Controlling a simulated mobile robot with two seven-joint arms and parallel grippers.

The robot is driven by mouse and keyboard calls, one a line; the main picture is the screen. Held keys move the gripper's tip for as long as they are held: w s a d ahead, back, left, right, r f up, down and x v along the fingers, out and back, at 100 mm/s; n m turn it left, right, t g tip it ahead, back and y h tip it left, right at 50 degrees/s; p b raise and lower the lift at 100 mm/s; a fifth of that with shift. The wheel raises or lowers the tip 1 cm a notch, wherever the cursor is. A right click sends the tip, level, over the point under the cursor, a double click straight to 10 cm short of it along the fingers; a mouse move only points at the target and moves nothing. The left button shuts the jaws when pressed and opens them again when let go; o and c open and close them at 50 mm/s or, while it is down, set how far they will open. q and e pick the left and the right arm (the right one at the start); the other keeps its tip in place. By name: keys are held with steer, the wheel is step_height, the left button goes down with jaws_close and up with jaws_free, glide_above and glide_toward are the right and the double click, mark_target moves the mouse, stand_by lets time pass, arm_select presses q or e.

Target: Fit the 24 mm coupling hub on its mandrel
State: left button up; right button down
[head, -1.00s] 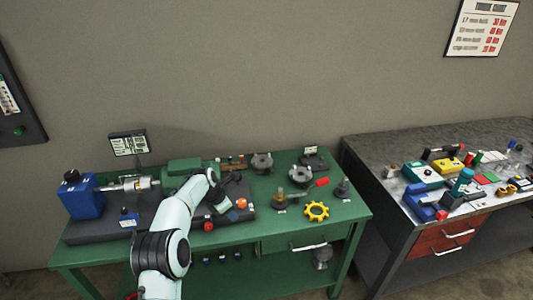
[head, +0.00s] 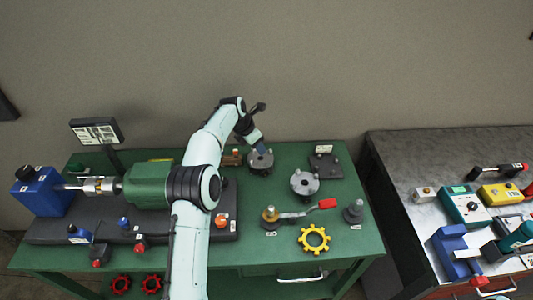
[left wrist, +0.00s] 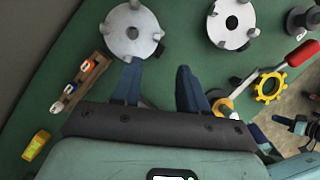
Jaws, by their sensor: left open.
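Two grey flanged hubs with several pegs lie on the green table: a rear one (head: 260,161), also in the left wrist view (left wrist: 131,31), and a front one (head: 304,183), there at upper middle (left wrist: 232,22). I cannot read which is the 24 mm one. A dark upright post on a round base (head: 354,212), possibly a mandrel, stands at the right; it also shows in the wrist view (left wrist: 301,20). My left gripper (head: 262,150) is open and empty by the rear hub. Its blue fingers (left wrist: 159,70) appear just short of that hub. My right gripper is not in view.
A machine with a blue block (head: 42,191) and green housing (head: 148,185) fills the table's left. A red-handled tool (head: 300,212) and yellow gear (head: 314,238) lie at front right. A wooden rack (left wrist: 80,83) stands near the gripper. A cluttered grey bench is right.

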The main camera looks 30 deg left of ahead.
arm_select(q)
glide_toward(267, 162)
steer(key=shift+w+d+f, duration=0.1)
steer(key=shift+d+f, duration=0.15)
steer(key=shift+f, duration=0.35)
steer(key=shift+w+d+f, duration=0.1)
steer(key=shift+d+f, duration=0.1)
steer(key=shift+f, duration=0.45)
steer(key=x, duration=0.2)
steer(key=p+x, duration=0.1)
steer(key=x, duration=0.3)
steer(key=shift+w+a+r, duration=0.1)
steer(key=shift+w+a, duration=0.2)
steer(key=shift+w, duration=0.1)
steer(key=shift+s, duration=0.2)
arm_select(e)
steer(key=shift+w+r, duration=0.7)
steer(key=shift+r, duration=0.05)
arm_select(q)
steer(key=c, duration=0.8)
steer(key=shift+r, duration=0.1)
